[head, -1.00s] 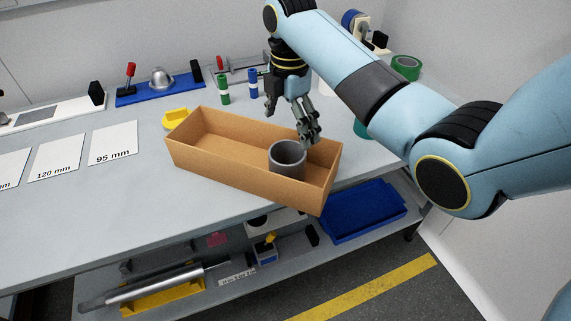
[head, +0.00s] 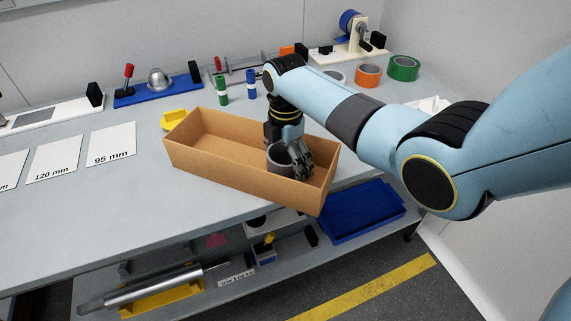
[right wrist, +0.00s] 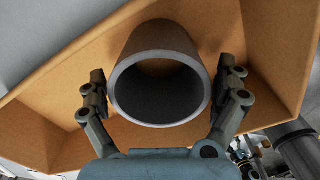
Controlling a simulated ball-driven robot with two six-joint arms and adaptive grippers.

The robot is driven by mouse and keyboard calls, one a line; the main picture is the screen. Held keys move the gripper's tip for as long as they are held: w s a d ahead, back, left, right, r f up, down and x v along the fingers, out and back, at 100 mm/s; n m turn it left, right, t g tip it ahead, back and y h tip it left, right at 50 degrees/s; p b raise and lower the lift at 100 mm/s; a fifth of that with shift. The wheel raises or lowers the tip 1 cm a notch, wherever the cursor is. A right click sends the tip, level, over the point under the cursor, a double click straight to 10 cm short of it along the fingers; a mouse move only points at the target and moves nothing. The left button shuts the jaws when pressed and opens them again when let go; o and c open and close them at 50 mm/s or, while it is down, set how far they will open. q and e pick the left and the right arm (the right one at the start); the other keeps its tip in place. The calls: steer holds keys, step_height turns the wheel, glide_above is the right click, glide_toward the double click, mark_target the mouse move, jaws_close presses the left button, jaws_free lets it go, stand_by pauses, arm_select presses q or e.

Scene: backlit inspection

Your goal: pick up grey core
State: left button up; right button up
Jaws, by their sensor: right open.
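The grey core (head: 281,165), a hollow cylinder, stands in the right part of the orange-brown box (head: 215,170). In the right wrist view the core (right wrist: 160,38) shows its open end toward the camera. My right gripper (head: 289,158) has come down over the box at the core. In the right wrist view the open fingers of my right gripper (right wrist: 163,90) are on either side of the core, with narrow gaps beside its wall. In the head view the gripper hides part of the core. My left gripper is not in view.
The box walls (right wrist: 275,50) rise close around the core. An orange tape roll (head: 368,74) and a green one (head: 404,68) lie at the back right. White size cards (head: 111,145) lie left, with bare table around.

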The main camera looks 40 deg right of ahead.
steer(key=c, duration=1)
